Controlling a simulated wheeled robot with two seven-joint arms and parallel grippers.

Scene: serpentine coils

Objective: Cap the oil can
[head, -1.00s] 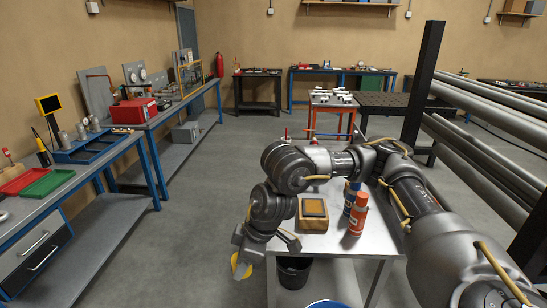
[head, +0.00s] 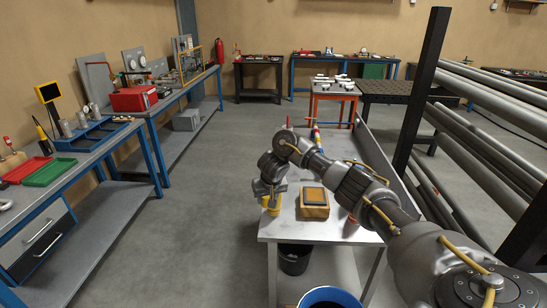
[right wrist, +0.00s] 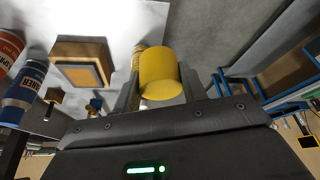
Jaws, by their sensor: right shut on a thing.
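My right gripper (right wrist: 160,88) is shut on a yellow cylindrical cap (right wrist: 162,72), with one finger on each side of it. In the head view this gripper (head: 270,190) is at the left edge of the steel table (head: 335,237), with yellow (head: 272,205) showing just below it; I cannot tell there how much of that is the cap. In the right wrist view a smaller yellow thing (right wrist: 138,53), possibly the oil can, shows partly behind the cap against the pale tabletop. The cap hides much of it. My left gripper is not in view.
A wooden block with a dark pad (head: 314,203) sits on the table right of the gripper. A blue can (right wrist: 25,93) and a red can (right wrist: 8,48) stand beyond it.

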